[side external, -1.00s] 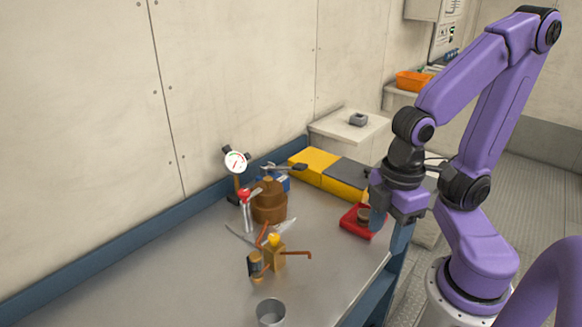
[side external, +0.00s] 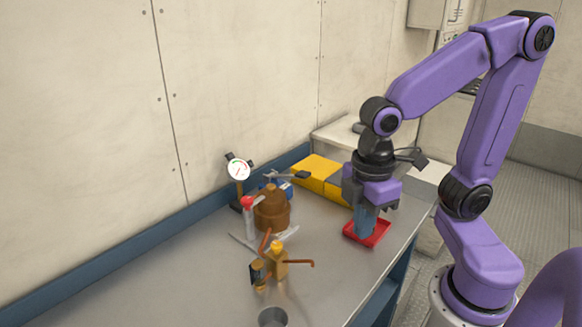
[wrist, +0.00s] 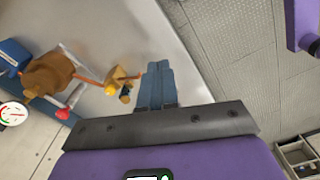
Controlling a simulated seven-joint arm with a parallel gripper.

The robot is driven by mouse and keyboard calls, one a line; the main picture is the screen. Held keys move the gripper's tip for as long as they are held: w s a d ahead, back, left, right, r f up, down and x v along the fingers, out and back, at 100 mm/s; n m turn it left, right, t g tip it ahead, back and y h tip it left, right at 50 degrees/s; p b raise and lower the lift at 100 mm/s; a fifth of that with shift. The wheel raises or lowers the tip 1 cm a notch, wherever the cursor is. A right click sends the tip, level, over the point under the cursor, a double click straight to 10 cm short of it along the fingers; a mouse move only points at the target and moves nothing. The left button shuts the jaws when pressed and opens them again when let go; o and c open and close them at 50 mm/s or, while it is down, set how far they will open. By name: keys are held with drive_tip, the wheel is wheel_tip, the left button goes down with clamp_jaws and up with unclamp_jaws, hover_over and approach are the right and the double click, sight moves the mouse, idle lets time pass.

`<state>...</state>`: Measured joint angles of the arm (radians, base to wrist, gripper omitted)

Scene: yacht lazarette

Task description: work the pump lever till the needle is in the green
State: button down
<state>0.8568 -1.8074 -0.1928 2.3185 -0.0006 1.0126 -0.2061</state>
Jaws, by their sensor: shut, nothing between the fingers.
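The round white gauge (side external: 239,170) stands on a post at the back of the bench; its dial shows green and red marks, but the needle reading is too small to tell. It also shows at the left edge of the wrist view (wrist: 13,114). The brown pump body (side external: 271,208) is right of it. A red knob (side external: 248,202) tops a pale shaft beside the body; it also shows in the wrist view (wrist: 63,113). I cannot tell for sure that this is the lever. My gripper (side external: 366,232) is shut and empty, pointing down over the red tray, apart from the pump.
The red tray (side external: 378,236) lies at the bench's right edge. A yellow fitting with copper pipes (side external: 278,262) and a metal cup (side external: 272,317) stand nearer the camera. A yellow and grey case (side external: 316,170) is behind.

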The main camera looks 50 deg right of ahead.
drive_tip(key=w+r+n, duration=0.1)
drive_tip(key=w+r, duration=0.2)
drive_tip(key=w, duration=0.7)
wheel_tip(320, 180, up, 4)
drive_tip(key=n+g, duration=0.2)
drive_tip(key=n, duration=0.2)
hover_over(304, 173)
drive_tip(key=w, duration=0.3)
drive_tip(key=shift+w+r, duration=0.1)
drive_tip(key=shift+w, duration=0.1)
drive_tip(key=s+f, duration=0.1)
drive_tip(key=f, duration=0.3)
drive_tip(key=s+f, duration=0.1)
drive_tip(key=f, duration=0.8)
drive_tip(key=shift+s+f, duration=0.4)
